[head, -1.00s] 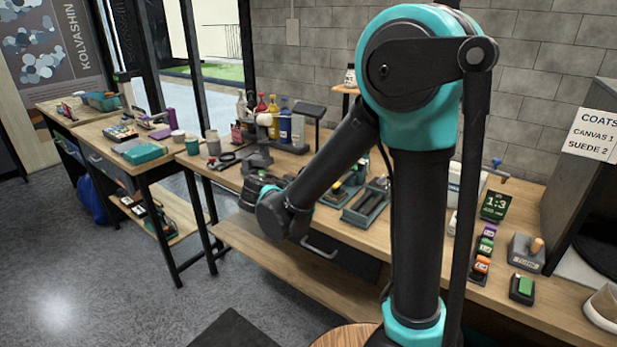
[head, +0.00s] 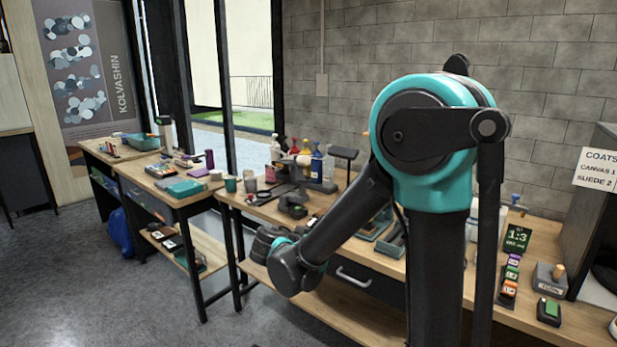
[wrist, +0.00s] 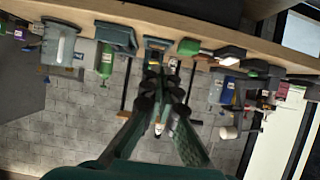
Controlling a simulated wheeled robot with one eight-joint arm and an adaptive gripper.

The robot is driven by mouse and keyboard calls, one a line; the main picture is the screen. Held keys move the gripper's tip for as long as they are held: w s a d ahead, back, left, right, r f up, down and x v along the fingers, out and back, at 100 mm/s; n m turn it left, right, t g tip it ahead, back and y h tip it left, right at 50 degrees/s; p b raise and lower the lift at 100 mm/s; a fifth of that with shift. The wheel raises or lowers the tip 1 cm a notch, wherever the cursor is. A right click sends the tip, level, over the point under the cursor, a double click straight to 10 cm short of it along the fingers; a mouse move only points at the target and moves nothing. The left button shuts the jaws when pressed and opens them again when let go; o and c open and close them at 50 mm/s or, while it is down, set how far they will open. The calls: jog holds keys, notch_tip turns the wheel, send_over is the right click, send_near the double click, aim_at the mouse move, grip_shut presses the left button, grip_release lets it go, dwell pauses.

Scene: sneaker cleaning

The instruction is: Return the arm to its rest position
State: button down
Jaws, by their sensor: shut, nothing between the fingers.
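My arm (head: 430,150) stands in the right half of the head view, with a teal shoulder and dark links. It bends down and left to the wrist joint (head: 290,270), in front of the workbench's front edge. The fingers mostly hide behind the wrist there. In the wrist view my gripper (wrist: 160,85) has its fingers drawn together at the tips, with nothing held. Past the fingers, the bench and the things on it appear upside down, apart from the tips.
The workbench (head: 352,248) carries bottles (head: 305,155), trays, a green 1:3 sign (head: 517,238) and colour blocks. Another bench with a teal box (head: 186,188) stands left. A dark cabinet is at right. The grey floor (head: 90,270) at left is clear.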

jog(key=s+d+f+n+g+y, duration=0.2)
jog(key=s+d+f, duration=0.25)
jog(key=d, duration=0.25)
jog(key=s+d+f+n+g+y, duration=0.1)
jog(key=s+d+f+n+g, duration=0.15)
jog(key=s+d, duration=0.3)
jog(key=s+d+f+n+y, duration=0.1)
jog(key=s+f+y, duration=0.1)
jog(key=s, duration=0.3)
jog(key=s+d+f+n+g+y, duration=0.1)
jog(key=s+f+n+y, duration=0.1)
jog(key=s+f+y, duration=0.1)
jog(key=shift+s+f, duration=0.15)
jog(key=shift+s, duration=0.7)
jog(key=c, duration=2.2)
grip_release()
